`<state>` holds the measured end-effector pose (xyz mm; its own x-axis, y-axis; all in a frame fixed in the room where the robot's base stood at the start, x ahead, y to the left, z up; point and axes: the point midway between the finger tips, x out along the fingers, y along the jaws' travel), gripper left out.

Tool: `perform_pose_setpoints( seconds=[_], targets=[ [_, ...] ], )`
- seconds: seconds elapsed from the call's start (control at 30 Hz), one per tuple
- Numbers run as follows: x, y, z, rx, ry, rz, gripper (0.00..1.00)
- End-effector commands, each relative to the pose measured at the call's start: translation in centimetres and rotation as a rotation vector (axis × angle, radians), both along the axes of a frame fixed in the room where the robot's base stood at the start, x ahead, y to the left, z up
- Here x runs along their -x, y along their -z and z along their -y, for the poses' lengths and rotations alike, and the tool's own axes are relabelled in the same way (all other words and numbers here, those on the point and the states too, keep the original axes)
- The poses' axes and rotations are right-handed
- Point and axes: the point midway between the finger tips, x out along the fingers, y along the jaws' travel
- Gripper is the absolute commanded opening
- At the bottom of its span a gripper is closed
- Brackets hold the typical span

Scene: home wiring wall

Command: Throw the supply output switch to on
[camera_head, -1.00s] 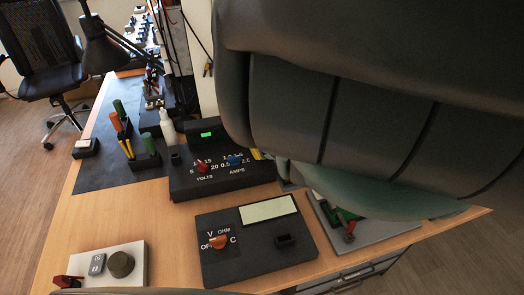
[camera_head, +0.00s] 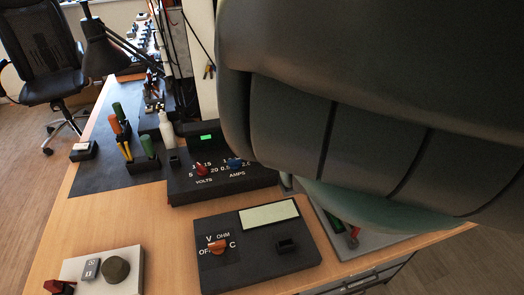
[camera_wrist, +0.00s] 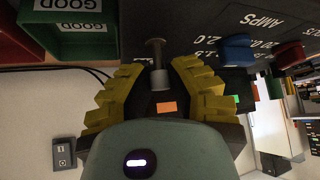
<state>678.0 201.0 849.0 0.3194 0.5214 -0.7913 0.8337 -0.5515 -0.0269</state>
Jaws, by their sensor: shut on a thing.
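The black power supply (camera_head: 220,187) stands on the bench in the head view, with a red volts knob (camera_head: 201,169), a blue amps knob (camera_head: 234,163) and a lit green display (camera_head: 206,137). My arm covers its right end. In the wrist view the supply's panel (camera_wrist: 190,22) shows upside down. A grey metal toggle lever (camera_wrist: 157,62) stands out from it. My gripper (camera_wrist: 156,72) has its yellow ridged fingers on either side of this lever and is shut on it. The exact contact is hard to see. In the head view my arm hides the gripper.
A black meter (camera_head: 258,255) with an orange dial sits in front of the supply. A grey box with a round knob (camera_head: 116,269) is at front left. Screwdrivers (camera_head: 127,150) stand in holders at left. A green bin (camera_wrist: 88,42) marked GOOD is near the fingers.

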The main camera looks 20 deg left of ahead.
Motion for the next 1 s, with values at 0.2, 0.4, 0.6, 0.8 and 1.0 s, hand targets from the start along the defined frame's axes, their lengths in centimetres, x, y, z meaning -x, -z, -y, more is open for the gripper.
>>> perform_pose_setpoints(
  seconds=[0.2,0.4,0.6,0.8,1.0],
  targets=[
    [-0.02,0.0,-0.01,0.001,0.0,-0.001,0.0],
    [-0.02,0.0,-0.01,0.0,0.0,0.0,0.23],
    [-0.01,-0.01,0.0,0.0,0.0,0.0,0.44],
    [-0.02,-0.01,-0.01,0.0,0.0,0.0,0.47],
    [0.06,-0.07,0.04,-0.005,0.001,0.005,0.47]
  ],
)
